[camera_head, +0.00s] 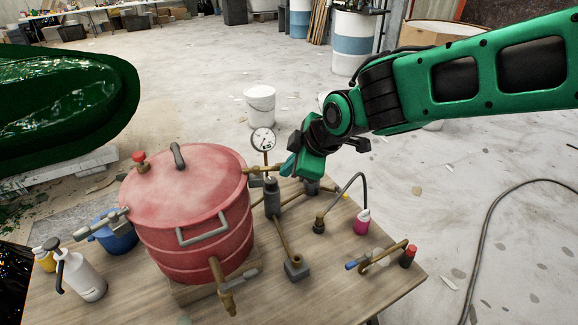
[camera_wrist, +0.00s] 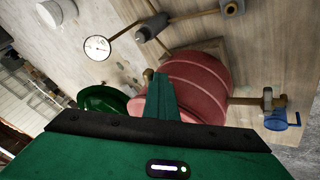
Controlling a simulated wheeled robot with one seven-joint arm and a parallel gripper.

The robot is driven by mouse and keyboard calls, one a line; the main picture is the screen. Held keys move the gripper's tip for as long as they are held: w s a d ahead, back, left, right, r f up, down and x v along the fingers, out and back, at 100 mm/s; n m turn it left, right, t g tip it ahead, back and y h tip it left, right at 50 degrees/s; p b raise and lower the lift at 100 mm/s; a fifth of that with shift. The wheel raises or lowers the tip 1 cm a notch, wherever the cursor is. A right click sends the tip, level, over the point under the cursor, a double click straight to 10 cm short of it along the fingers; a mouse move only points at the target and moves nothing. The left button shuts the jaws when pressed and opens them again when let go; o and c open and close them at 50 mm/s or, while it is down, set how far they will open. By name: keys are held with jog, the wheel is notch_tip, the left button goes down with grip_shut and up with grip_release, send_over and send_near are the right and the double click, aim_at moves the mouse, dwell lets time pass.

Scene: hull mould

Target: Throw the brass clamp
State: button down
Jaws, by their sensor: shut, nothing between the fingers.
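A red lidded pot (camera_head: 190,220) stands on the wooden table (camera_head: 345,295). A brass clamp-like fitting (camera_head: 262,169) sticks out from its right side, and another brass fitting (camera_head: 224,288) hangs at its front. A greyer fitting (camera_head: 108,219) is on its left. I cannot tell for sure which is the brass clamp. My gripper (camera_head: 287,166) is shut and empty, just right of the right-hand fitting; touching or apart is unclear. In the wrist view my gripper's fingers (camera_wrist: 160,88) overlap the red pot (camera_wrist: 205,85), with a brass end (camera_wrist: 148,74) beside their tips.
A dial gauge (camera_head: 263,140) and pipes with a grey valve (camera_head: 272,198) stand right of the pot. A pink bottle (camera_head: 362,222), white spray bottle (camera_head: 80,275) and blue bucket (camera_head: 118,238) are near. A green hull mould (camera_head: 65,95) is left. Floor at right is mostly open.

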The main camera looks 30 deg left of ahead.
jog(key=v, duration=1)
jog(key=shift+w, duration=0.35)
jog(key=shift+d, duration=0.15)
jog(key=w+d+f+m+h, duration=0.15)
jog(key=d+m, duration=0.25)
jog(key=d, duration=0.9)
jog(key=w+d+f+m+t+h, duration=0.1)
jog(key=w+d+m+h, duration=0.3)
jog(key=d, duration=0.8)
jog(key=w+d+f+m, duration=0.1)
jog(key=d+m, duration=0.4)
jog(key=d, duration=0.8)
jog(key=s+d+f+m+g+h, duration=0.1)
jog(key=s+d+m, duration=0.4)
jog(key=d, duration=0.4)
jog(key=s+d+f+m+g+h, duration=0.1)
jog(key=s+d+m, duration=0.3)
jog(key=s+d, duration=0.4)
jog(key=s+d+f+m+g, duration=0.1)
jog(key=s+d+f+m, duration=0.1)
jog(key=s+d+m, duration=0.5)
jog(key=s+y, duration=0.1)
jog(key=s, duration=0.4)
jog(key=shift+d+f+g, duration=0.25)
jog(key=shift+f+g, duration=0.15)
